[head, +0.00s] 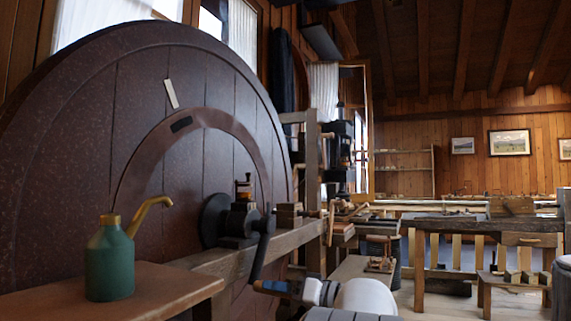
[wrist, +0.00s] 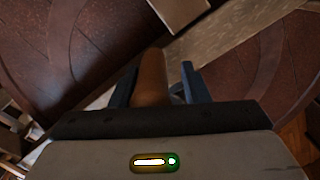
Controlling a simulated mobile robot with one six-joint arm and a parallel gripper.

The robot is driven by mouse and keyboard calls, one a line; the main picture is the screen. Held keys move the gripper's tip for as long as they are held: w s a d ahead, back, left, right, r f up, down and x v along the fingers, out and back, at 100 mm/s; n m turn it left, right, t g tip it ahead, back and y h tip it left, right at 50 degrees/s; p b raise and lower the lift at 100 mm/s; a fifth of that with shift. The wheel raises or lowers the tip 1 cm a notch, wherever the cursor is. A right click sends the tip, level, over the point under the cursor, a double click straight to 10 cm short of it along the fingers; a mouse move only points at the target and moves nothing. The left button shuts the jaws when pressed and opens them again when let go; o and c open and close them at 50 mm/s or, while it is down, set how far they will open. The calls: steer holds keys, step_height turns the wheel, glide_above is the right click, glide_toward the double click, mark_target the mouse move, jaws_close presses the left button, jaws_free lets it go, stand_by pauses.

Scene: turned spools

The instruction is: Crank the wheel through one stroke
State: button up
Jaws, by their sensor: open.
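The large dark red-brown wheel (head: 75,140) stands upright at the left of the head view, with a pale strip on its face. In front of it, a black crank arm (head: 261,256) hangs down from a small black bearing block (head: 240,219). A brown wooden handle (wrist: 152,78) shows in the wrist view. My gripper (head: 272,288) is at the lower end of the crank arm. In the wrist view its dark blue fingers (wrist: 160,85) are open on either side of the handle. The handle lies nearer the left finger, with a gap on the right; contact cannot be told.
A wooden beam (head: 290,238) carries the bearing block and runs in front of the wheel. A green oil can (head: 109,262) with a brass spout stands on a wooden shelf (head: 165,298) at the lower left. A workbench (head: 470,226) stands farther right, with open floor (head: 460,306) before it.

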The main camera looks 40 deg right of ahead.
steer(key=s+a+r+m+p, duration=0.1)
steer(key=a+r+m+p, duration=0.4)
steer(key=p, duration=1.5)
steer(key=s+a+r+m+p, duration=0.15)
steer(key=r+m+p, duration=0.65)
steer(key=p, duration=1.2)
steer(key=w+d+r+m+p, duration=0.4)
steer(key=d+r+m+p, duration=0.6)
steer(key=r+m+p, duration=0.2)
steer(key=shift+r+m+p, duration=0.4)
steer(key=shift+r+p, duration=0.65)
steer(key=shift+p, duration=0.3)
steer(key=shift+a+f, duration=0.1)
steer(key=shift+f, duration=0.15)
